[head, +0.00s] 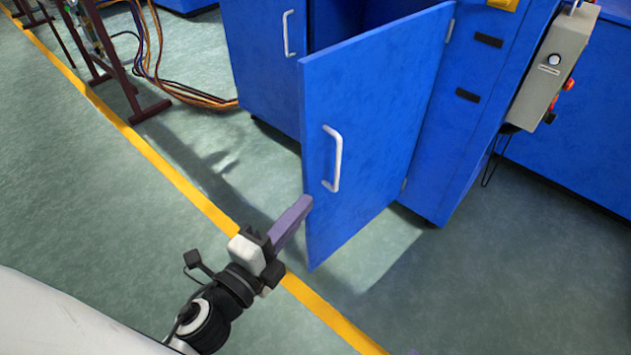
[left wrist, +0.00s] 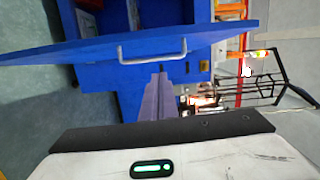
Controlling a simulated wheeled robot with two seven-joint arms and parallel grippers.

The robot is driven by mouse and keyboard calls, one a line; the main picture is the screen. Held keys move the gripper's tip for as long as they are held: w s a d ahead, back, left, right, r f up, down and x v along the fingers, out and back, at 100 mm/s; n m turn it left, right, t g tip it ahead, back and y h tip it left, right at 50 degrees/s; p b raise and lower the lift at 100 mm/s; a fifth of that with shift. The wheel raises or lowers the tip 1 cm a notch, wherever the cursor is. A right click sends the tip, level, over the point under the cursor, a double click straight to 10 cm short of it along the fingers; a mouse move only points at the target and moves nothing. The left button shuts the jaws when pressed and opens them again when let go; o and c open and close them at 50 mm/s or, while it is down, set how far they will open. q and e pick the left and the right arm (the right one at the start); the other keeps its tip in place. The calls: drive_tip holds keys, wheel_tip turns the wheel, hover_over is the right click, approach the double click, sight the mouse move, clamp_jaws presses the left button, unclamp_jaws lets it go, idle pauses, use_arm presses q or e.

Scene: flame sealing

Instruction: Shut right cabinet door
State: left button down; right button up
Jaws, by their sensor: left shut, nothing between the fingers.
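The right cabinet door (head: 375,120) is blue and stands swung open, with a white bar handle (head: 335,160) on its outer face. Part of the dark cabinet interior (head: 335,18) shows behind its top edge. My left gripper (head: 305,203) is shut and empty, its purple fingers at the door's free edge, below the handle's level. I cannot tell whether they touch it. In the left wrist view the shut fingers (left wrist: 159,76) point toward the door (left wrist: 225,36) and its handle (left wrist: 150,59). Only a small purple tip, seemingly my right gripper (head: 412,352), shows at the bottom edge.
The left cabinet door (head: 262,50), with its own handle (head: 288,34), is beside the opening. A grey control box (head: 553,65) is mounted at the right. Cables (head: 175,85) and a dark red frame (head: 120,75) stand at the back left. Floor around a yellow line (head: 185,185) is clear.

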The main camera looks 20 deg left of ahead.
sight(315, 165)
use_arm(q)
drive_tip(key=shift+m, duration=0.3)
drive_tip(key=shift+w+a+r+p, duration=0.1)
drive_tip(key=shift+w+a+p, duration=0.15)
drive_tip(key=shift+w, duration=1.7)
drive_tip(key=shift+w+a+f+p, duration=0.1)
drive_tip(key=shift+w+a+p, duration=0.15)
drive_tip(key=shift+w, duration=1.7)
drive_tip(key=shift+w+a+r+p, duration=0.1)
drive_tip(key=shift+w+a+p, duration=0.15)
drive_tip(key=shift+w, duration=1.7)
